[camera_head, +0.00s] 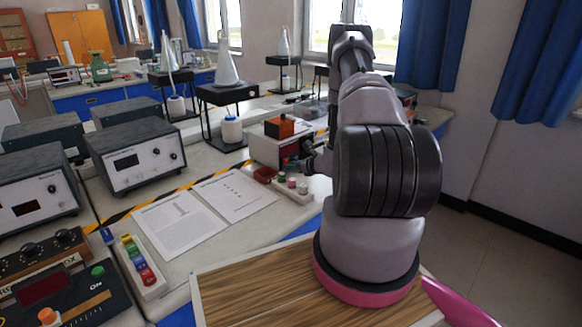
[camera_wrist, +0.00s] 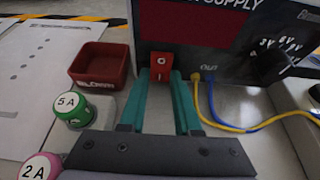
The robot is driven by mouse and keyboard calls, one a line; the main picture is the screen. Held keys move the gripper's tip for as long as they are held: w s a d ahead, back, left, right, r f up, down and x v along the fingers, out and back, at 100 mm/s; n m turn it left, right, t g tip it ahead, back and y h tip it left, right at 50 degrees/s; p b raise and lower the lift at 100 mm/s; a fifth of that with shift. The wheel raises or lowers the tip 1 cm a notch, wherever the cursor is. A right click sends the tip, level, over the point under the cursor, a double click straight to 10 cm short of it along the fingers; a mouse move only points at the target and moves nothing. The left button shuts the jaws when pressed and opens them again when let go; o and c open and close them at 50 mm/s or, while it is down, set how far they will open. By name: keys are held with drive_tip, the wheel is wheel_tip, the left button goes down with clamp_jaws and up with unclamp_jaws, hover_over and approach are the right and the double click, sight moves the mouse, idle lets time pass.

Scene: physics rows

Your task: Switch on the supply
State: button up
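The power supply (camera_wrist: 225,50) fills the back of the wrist view, with a dark front panel marked "SUPPLY" and a dark red display. Its red rocker switch (camera_wrist: 161,68), marked O and I, sits low on the panel. My gripper (camera_wrist: 162,85) has two teal fingers, parted, with their tips at either side of the switch. I cannot tell whether they touch it. In the head view the supply (camera_head: 268,150) is a box on the bench, and my dark gripper (camera_head: 303,162) is close to it, partly hidden by my arm.
A red tray (camera_wrist: 100,65) lies left of the fingers. A green "5 A" piece (camera_wrist: 72,108) and a pink "2 A" piece (camera_wrist: 40,168) stand nearer. Yellow and blue wires (camera_wrist: 222,122) run from the output at right, below a selector knob (camera_wrist: 285,65). Paper sheets (camera_head: 180,220) lie on the bench.

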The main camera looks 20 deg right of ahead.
clamp_jaws()
drive_tip(key=shift+f+t+y, duration=0.3)
drive_tip(key=shift+f+t, duration=0.05)
drive_tip(key=shift+t, duration=0.25)
drive_tip(key=shift+f+t, duration=0.1)
drive_tip(key=shift+t, duration=0.6)
drive_tip(key=o, duration=0.8)
unclamp_jaws()
drive_tip(key=v, duration=1.1)
drive_tip(key=shift+w+d+f, duration=0.1)
